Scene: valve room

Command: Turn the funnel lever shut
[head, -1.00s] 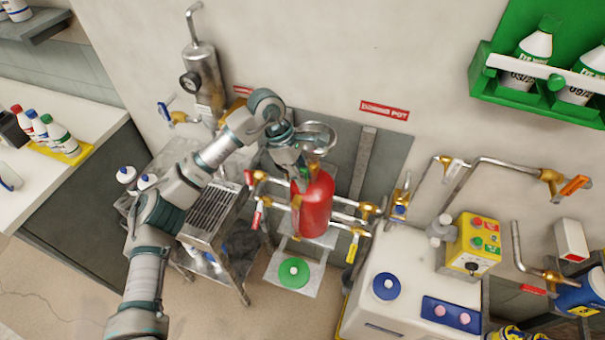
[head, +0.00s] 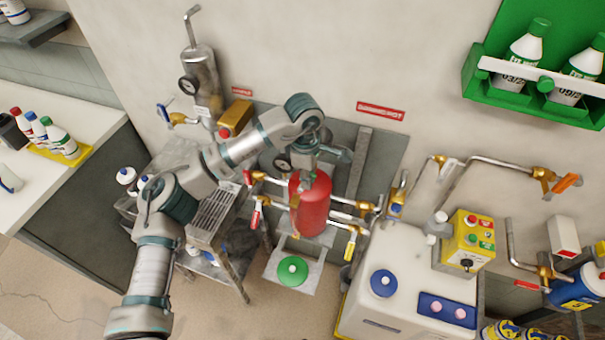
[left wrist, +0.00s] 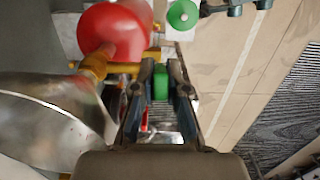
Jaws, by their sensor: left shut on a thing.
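The red pot (head: 311,203) stands among the pipes at the wall, below my left gripper (head: 303,165). The metal funnel (head: 340,153) is above the pot, mostly hidden by my arm in the head view. In the left wrist view the funnel (left wrist: 45,122) is a large shiny cone at the left, with a brass valve (left wrist: 94,64) at its narrow end beside the red pot (left wrist: 110,32). A green lever grip (left wrist: 160,83) sits between the fingers of my left gripper (left wrist: 160,88), which is shut on it. My right gripper is not in view.
Red-handled (head: 256,213) and yellow-handled (head: 350,247) valves sit on pipes around the pot. A white tank (head: 395,275) with a yellow control box (head: 468,240) stands at the right. A grated metal stand (head: 212,218) is at the left. A green knob (head: 292,271) is on the plate below.

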